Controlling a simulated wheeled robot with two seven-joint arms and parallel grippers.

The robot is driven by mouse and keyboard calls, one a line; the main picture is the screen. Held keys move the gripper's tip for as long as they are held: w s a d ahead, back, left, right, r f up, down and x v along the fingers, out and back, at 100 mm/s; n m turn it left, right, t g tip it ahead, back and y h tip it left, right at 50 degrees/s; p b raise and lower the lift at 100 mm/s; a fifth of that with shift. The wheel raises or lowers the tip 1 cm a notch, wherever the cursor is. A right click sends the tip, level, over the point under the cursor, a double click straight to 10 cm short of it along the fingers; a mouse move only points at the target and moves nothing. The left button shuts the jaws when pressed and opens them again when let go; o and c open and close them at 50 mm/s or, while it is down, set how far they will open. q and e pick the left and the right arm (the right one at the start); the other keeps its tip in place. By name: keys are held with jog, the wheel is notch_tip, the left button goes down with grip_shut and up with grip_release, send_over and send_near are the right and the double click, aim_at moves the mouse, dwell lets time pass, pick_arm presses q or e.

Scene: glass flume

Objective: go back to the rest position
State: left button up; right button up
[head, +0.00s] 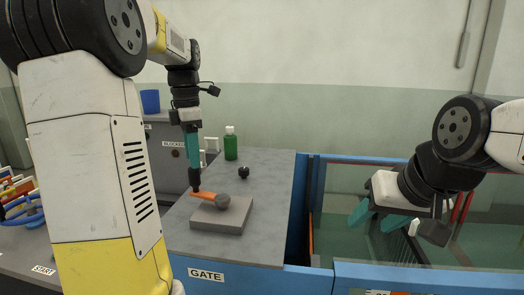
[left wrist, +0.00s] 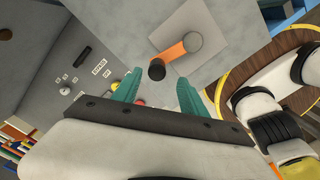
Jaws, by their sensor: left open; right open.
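My left gripper (head: 193,158) points down over the crank, its teal fingers close above the crank's black grip. In the left wrist view its fingers (left wrist: 160,88) are apart, with the black grip (left wrist: 157,71) ahead of the gap and nothing held. The crank has an orange arm (head: 205,195) and a round grey hub (head: 222,201) on a grey block (head: 225,217). Whether a finger touches the grip I cannot tell. My right gripper (head: 377,218) is open and empty at the right, over the glass flume (head: 350,245).
A green bottle (head: 230,146) and a small black knob (head: 244,171) stand behind the block on the grey counter (head: 272,185). A blue cup (head: 150,101) is at the back left. Blue-framed glass walls lie to the right. Coloured items (head: 22,208) sit at the far left.

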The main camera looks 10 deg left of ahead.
pick_arm(q)
jog(key=s+d+f+m+t+h, duration=0.1)
jog(key=s+d+f+m+t, duration=0.1)
jog(key=s+d+m, duration=0.4)
jog(key=s+d+f+m+t+h, duration=0.1)
jog(key=s+d+f+m+t, duration=0.1)
jog(key=s+d+m+t, duration=0.2)
jog(key=s+d+m, duration=0.3)
jog(key=s+m, duration=0.5)
jog(key=m, duration=0.7)
jog(key=shift+d, duration=0.15)
dwell(5.3)
